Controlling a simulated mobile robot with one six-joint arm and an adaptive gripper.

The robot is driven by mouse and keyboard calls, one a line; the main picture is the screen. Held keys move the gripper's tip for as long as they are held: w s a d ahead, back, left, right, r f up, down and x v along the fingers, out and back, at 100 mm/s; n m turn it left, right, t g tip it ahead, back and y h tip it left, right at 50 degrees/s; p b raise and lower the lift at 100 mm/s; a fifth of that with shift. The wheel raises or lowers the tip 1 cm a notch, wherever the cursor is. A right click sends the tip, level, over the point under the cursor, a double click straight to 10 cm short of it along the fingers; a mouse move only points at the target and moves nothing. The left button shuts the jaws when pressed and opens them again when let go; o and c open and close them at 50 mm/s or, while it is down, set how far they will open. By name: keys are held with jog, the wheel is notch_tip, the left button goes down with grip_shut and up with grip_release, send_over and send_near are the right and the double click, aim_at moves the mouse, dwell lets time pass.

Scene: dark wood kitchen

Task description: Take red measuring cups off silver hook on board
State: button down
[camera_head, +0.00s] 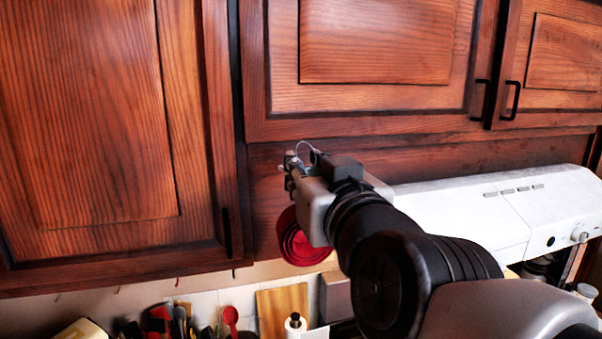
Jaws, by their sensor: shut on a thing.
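The red measuring cups (298,243) hang as a nested stack just below and left of my gripper (292,172), against the wooden board (266,195) under the upper cabinets. My gripper is at the board, at the top of the cups, and is shut on them. The gripper body hides the upper part and right side of the cups. A thin silver wire or ring (308,148) shows above the gripper. The silver hook cannot be made out clearly behind the gripper.
Dark wood cabinet doors (375,45) with black handles are above. A white range hood (500,215) is to the right, close to my arm.

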jog(key=shift+r, duration=0.1)
dwell(0.3)
jog(key=shift+r+p, duration=0.95)
jog(key=shift+s, duration=0.15)
jog(key=p+v, duration=0.6)
jog(key=v, duration=0.2)
jog(key=shift+s+p, duration=0.35)
dwell(0.3)
jog(key=shift+d, duration=0.15)
